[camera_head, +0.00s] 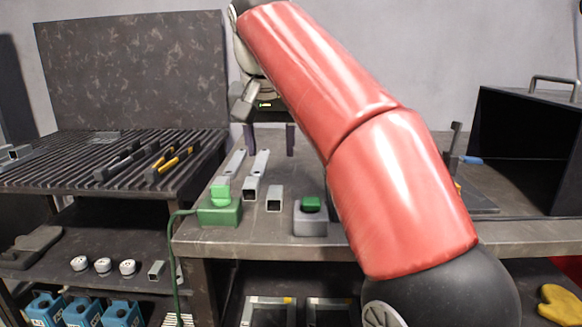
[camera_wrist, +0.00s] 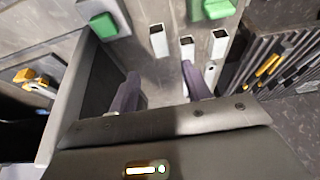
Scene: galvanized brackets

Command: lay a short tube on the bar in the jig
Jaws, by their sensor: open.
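Short square grey tubes stand on the workbench: one (camera_head: 274,199) with its open end showing, and another (camera_head: 250,188) to its left. In the wrist view several open tube ends show beyond my fingers, including a left one (camera_wrist: 158,40) and a middle one (camera_wrist: 187,47). My gripper (camera_head: 270,139) is open and empty, fingers pointing down, above the bench behind the tubes; its two fingers also show in the wrist view (camera_wrist: 161,88). The jig seems to be the dark plate (camera_head: 485,206) at the right, largely hidden by my red arm. The bar in it cannot be made out.
A green box (camera_head: 220,213) with a green top and a grey box (camera_head: 311,224) with a green button flank the tubes in front. Flat holed strips (camera_head: 235,162) lie behind. A slatted table (camera_head: 100,176) with yellow-handled tools stands left; a dark open box (camera_head: 525,140) stands right.

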